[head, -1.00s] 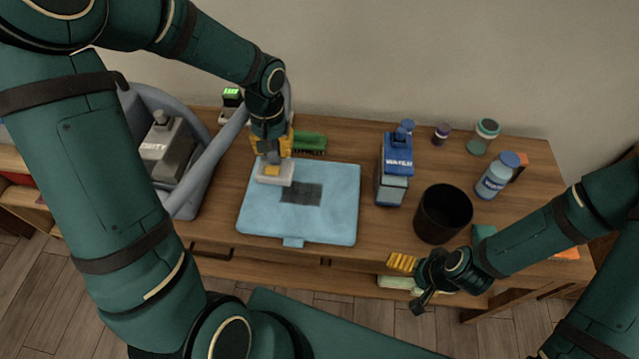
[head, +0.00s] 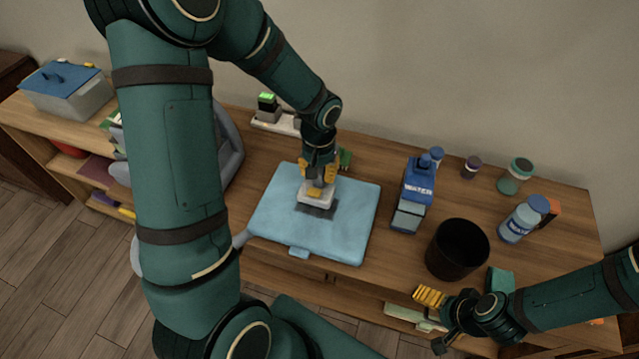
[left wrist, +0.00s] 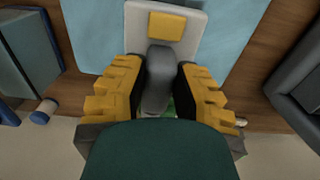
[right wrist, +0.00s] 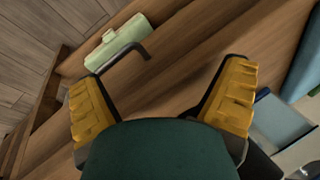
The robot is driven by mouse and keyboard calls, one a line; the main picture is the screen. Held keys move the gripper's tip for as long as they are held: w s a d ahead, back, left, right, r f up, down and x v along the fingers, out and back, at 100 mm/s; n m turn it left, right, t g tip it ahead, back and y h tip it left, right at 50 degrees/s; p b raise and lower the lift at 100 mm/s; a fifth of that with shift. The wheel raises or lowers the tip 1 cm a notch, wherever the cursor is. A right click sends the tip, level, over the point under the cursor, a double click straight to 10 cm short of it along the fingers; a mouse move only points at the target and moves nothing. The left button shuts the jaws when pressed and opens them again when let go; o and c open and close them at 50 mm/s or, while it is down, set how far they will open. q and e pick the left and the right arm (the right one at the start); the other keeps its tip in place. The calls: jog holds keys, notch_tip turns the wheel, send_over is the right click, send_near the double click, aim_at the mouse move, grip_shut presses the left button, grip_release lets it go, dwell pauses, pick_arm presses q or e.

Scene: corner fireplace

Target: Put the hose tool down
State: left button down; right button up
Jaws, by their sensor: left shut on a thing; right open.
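The hose tool (head: 316,194) has a pale flat head with a yellow patch and a grey handle. My left gripper (head: 319,172) is shut on its handle (left wrist: 157,80), with yellow fingers on both sides. The head is over the light blue pad (head: 343,236), at the back edge of a dark patch (head: 317,210); I cannot tell whether it touches. The grey machine and hose (head: 229,150) are mostly hidden behind my left arm. My right gripper (head: 436,320) is open and empty in front of the table's right part; it also shows in the right wrist view (right wrist: 160,95).
On the table (head: 385,252), right of the pad, stand a blue WATER container (head: 414,190), a black bin (head: 457,250) and several bottles. A white strip with a green-lit device (head: 267,105) is at the back. A shelf with a blue-lidded box (head: 70,95) is left.

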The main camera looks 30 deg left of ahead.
aim_at(319, 181)
pick_arm(q)
jog(key=shift+f+b, duration=0.4)
jog(key=shift+f, duration=1.5)
jog(key=shift+f, duration=0.1)
jog(key=c, duration=1.1)
grip_release()
jog(key=shift+f, duration=0.1)
jog(key=shift+c, duration=0.2)
jog(key=o, duration=0.3)
jog(key=shift+r, duration=0.4)
notch_tip(319, 181, up, 12)
jog(key=p, duration=0.2)
jog(key=shift+f+p, duration=0.15)
jog(key=shift+p, duration=0.15)
